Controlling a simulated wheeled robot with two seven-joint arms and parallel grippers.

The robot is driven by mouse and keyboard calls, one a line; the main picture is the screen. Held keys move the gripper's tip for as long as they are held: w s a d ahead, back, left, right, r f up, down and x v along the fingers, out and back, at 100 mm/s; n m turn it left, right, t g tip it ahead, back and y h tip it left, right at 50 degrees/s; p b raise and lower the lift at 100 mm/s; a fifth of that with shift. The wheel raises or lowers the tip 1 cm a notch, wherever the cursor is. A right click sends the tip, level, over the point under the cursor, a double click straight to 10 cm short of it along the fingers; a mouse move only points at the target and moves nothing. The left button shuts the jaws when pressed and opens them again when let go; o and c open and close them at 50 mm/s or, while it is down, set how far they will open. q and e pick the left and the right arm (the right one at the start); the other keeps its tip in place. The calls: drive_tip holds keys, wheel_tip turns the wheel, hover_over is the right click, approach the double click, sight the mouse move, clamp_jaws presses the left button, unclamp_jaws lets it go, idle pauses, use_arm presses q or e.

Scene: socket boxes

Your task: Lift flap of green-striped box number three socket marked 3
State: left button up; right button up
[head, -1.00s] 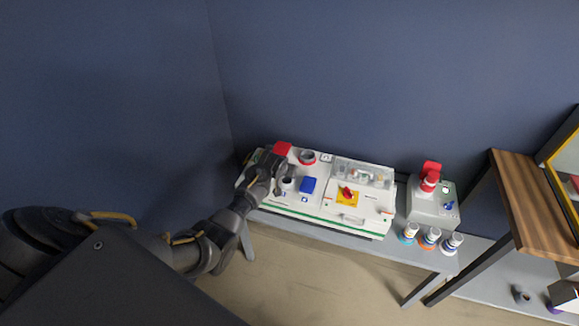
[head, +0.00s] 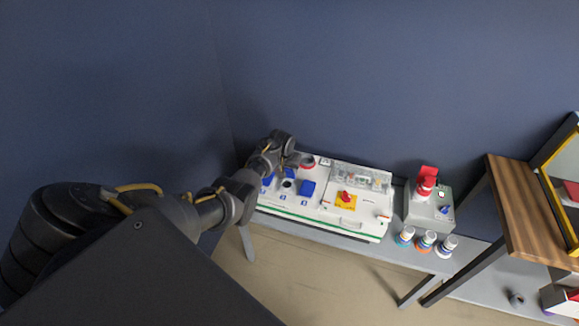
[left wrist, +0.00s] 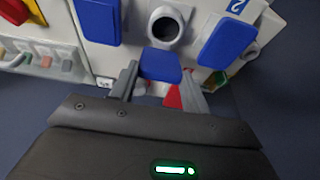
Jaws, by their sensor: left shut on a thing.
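The white green-striped box (head: 330,221) stands on the grey table in the head view. Its middle front socket (left wrist: 165,26), marked 3, is open in the left wrist view. The socket's blue flap (left wrist: 160,65) stands raised on the box's back side. My left gripper (left wrist: 160,84) has one finger on each side of this flap and is shut on it. In the head view my left gripper (head: 292,160) is over the box's back left part and hides most of the flap. My right gripper is out of both views.
Closed blue flaps (left wrist: 98,20) (left wrist: 228,42) flank the open socket. A red part (left wrist: 173,97) shows behind the flap, between my fingers. A yellow-and-red switch (head: 346,198), a grey box (head: 430,208) and several plugs (head: 426,240) stand to the right.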

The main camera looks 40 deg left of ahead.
use_arm(q)
drive_tip(key=o, duration=1.1)
drive_tip(key=shift+o, duration=1.1)
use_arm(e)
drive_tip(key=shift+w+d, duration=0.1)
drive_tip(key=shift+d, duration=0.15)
use_arm(q)
drive_tip(key=p+v, duration=0.1)
drive_tip(key=v, duration=0.9)
drive_tip(key=shift+r, duration=0.35)
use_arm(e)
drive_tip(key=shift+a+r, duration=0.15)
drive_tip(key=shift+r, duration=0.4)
use_arm(q)
drive_tip(key=shift+s, duration=0.1)
